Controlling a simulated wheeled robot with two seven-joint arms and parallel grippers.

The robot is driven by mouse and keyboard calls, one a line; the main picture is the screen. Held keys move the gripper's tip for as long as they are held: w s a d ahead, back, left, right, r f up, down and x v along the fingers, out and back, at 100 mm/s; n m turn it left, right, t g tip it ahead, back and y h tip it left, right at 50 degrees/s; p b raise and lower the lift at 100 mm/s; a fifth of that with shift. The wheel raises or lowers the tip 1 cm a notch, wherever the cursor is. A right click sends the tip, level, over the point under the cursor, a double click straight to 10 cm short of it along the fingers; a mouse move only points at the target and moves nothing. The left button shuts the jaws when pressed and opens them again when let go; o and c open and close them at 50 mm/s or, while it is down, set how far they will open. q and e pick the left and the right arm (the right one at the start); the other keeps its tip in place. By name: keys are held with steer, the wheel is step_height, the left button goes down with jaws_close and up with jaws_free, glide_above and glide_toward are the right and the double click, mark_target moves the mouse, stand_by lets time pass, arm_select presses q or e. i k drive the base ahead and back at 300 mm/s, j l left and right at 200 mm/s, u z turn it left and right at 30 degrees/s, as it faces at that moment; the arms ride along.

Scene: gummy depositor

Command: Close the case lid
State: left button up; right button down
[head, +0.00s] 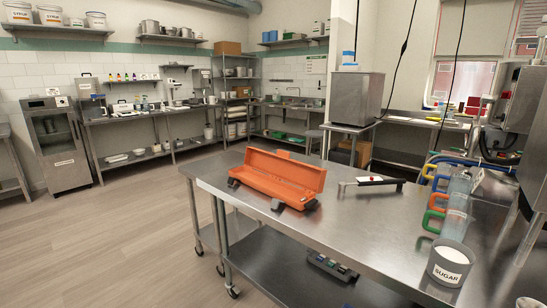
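An orange case stands open on the steel table, with its long base (262,183) toward the front. Its orange lid (292,169) is raised along the back edge of the base. Dark latch-like parts show at the case's front left corner (233,183) and front right end (279,206). The inside of the base is mostly too small to make out, and I see nothing clearly in it. Neither of my grippers shows in the head view, and nothing is touching the case.
The steel table (345,225) is clear in front of the case. A tool with a black handle and red spot (372,181) lies right of it. Farther right are clear jugs with coloured handles (455,208) and a grey sugar tub (450,263). Open floor (110,240) lies left.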

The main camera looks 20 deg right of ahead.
mark_target(312, 179)
steer(key=z, duration=0.8)
steer(key=i+j+z, duration=0.15)
steer(key=z, duration=0.35)
steer(key=i+j+z, duration=0.1)
steer(key=z, duration=0.35)
steer(key=j+z, duration=0.35)
steer(key=z, duration=0.15)
steer(key=i, duration=0.05)
